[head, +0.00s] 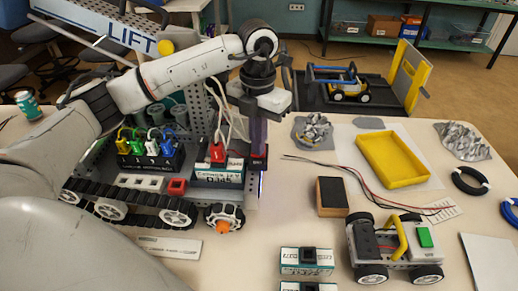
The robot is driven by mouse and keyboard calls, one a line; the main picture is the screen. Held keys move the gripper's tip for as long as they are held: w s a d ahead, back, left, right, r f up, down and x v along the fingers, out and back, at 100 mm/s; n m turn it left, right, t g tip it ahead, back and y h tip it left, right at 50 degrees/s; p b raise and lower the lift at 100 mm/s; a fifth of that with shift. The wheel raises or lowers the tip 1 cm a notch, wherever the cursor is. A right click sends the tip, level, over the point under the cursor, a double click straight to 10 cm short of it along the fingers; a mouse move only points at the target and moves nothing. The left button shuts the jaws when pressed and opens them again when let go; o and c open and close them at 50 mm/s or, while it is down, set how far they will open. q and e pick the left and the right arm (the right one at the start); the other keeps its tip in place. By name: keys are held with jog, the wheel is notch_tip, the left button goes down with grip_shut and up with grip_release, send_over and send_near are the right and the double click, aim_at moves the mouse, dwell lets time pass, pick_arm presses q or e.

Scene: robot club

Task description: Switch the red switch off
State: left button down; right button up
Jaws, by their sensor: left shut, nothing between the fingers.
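A red switch (218,152) sits on top of a white and teal labelled block on the tracked robot (195,210), with red and white wires around it. Its exact tilt is too small to tell. My left arm reaches over from the left and bends down at the wrist. My left gripper (258,150) points down just right of the red switch, with its fingers together and empty. A small gap seems to lie between the fingers and the switch; contact cannot be told. The right gripper is not in view.
Yellow, green and blue connectors (145,142) and a red square part (176,187) lie left of the switch. A yellow tray (393,158), a black and tan block (332,197) and a wheeled cart (395,250) stand on the table to the right.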

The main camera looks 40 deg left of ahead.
pick_arm(q)
jog(key=shift+f, duration=0.3)
jog(key=shift+r+p, duration=0.6)
jog(key=shift+r, duration=0.25)
notch_tip(320, 180, up, 5)
jog(key=p, duration=0.3)
jog(key=shift+r+p, duration=0.2)
jog(key=shift+p, duration=0.2)
